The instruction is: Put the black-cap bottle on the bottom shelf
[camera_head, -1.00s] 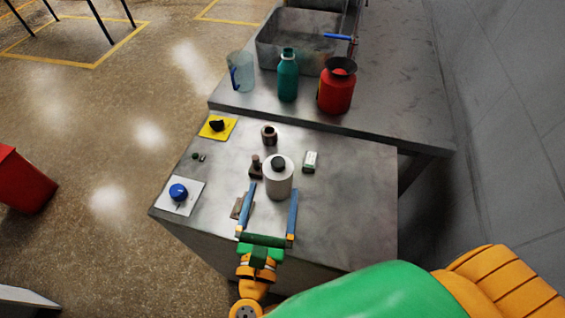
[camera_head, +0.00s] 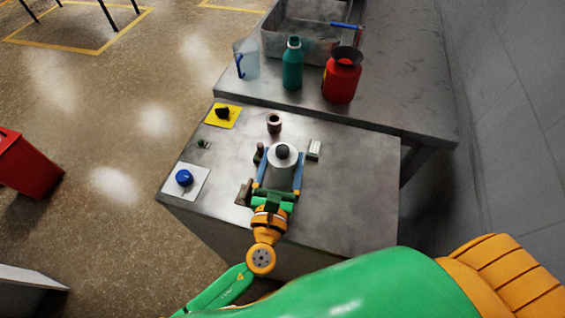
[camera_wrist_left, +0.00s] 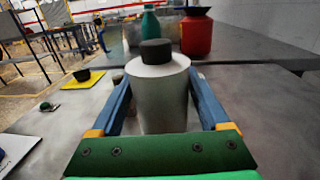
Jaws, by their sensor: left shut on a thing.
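The black-cap bottle, white-grey with a black cap (camera_head: 283,152), stands upright on the metal table. It fills the middle of the left wrist view (camera_wrist_left: 160,95). My left gripper (camera_head: 281,172) has its blue fingers on both sides of the bottle and is shut on it. The bottle's lower part is hidden by the gripper. My right gripper does not show.
A higher bench behind holds a teal bottle (camera_head: 292,66), red can (camera_head: 342,78), clear jug (camera_head: 247,60) and grey basin (camera_head: 285,42).

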